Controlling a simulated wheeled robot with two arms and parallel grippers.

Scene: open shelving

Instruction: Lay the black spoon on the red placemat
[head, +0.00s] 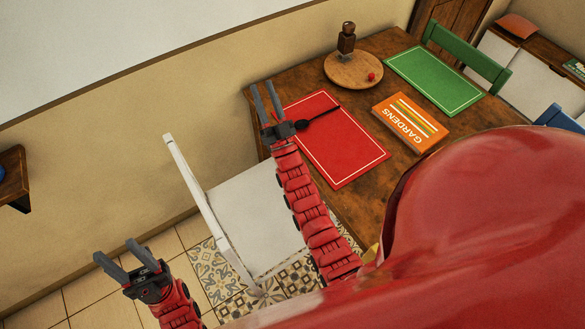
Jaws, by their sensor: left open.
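The black spoon (322,115) appears to lie across the upper left part of the red placemat (342,152), its bowl toward the left and its handle pointing up and right. My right gripper (263,87) is at the table's left edge, just left of the placemat. Its two fingers point up and away with a gap between them, and nothing shows in the gap. The spoon's bowl is close beside this gripper's palm; I cannot tell whether they touch. My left gripper (113,250) is open and empty at the lower left, over the floor, away from the table.
On the wooden table (377,190) are an orange book (410,121), a green placemat (435,80) and a round board (353,70) with a mill (346,38) and a small red item (371,76). A white chair (250,215) stands left of the table. Green chair (465,55) behind.

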